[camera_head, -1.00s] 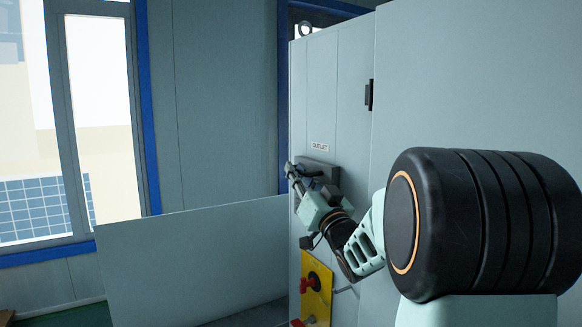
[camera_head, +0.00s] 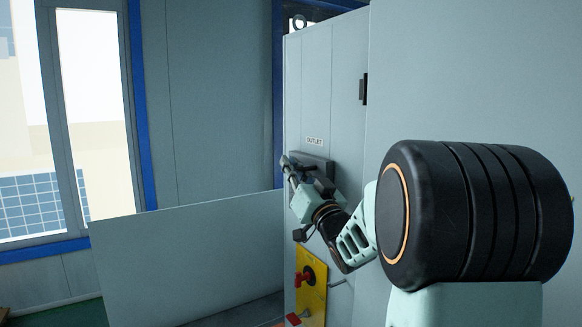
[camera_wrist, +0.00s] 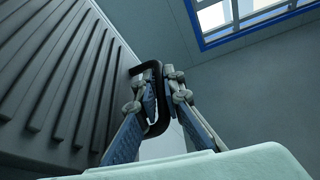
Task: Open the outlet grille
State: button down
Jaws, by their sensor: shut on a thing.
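The outlet grille (camera_head: 318,165) is a dark grey panel on the pale cabinet, just below the "OUTLET" label. My arm hides much of it. In the wrist view the grille's dark slats (camera_wrist: 60,75) fill the left side. A black C-shaped handle (camera_wrist: 159,100) stands out at its edge. My gripper (camera_wrist: 165,78) is shut on this handle, with one finger on each side of it. In the head view my gripper (camera_head: 287,165) is at the grille's left edge. I cannot tell whether the grille stands away from the cabinet.
A yellow plate (camera_head: 311,290) with red knobs is on the cabinet below the grille. A low pale panel (camera_head: 190,260) stands to the left of the cabinet. A blue-framed window (camera_head: 95,110) is at the far left. A black hinge or latch (camera_head: 364,88) is higher up.

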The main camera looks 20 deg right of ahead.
jog(key=shift+f, duration=0.1)
jog(key=s+a+f+n+g+y+b, duration=0.2)
jog(key=a+f+n+y+b, duration=0.5)
jog(key=n+b, duration=0.75)
notch_tip(320, 180, down, 12)
jog(key=a+n+g+y+b, duration=0.1)
jog(key=n+g+b, duration=0.3)
jog(key=n+b, duration=0.5)
jog(key=shift+a+f+b, duration=0.25)
jog(key=shift+a+b, duration=0.55)
jog(key=shift+b, duration=0.45)
jog(key=c, duration=2.3)
grip_release()
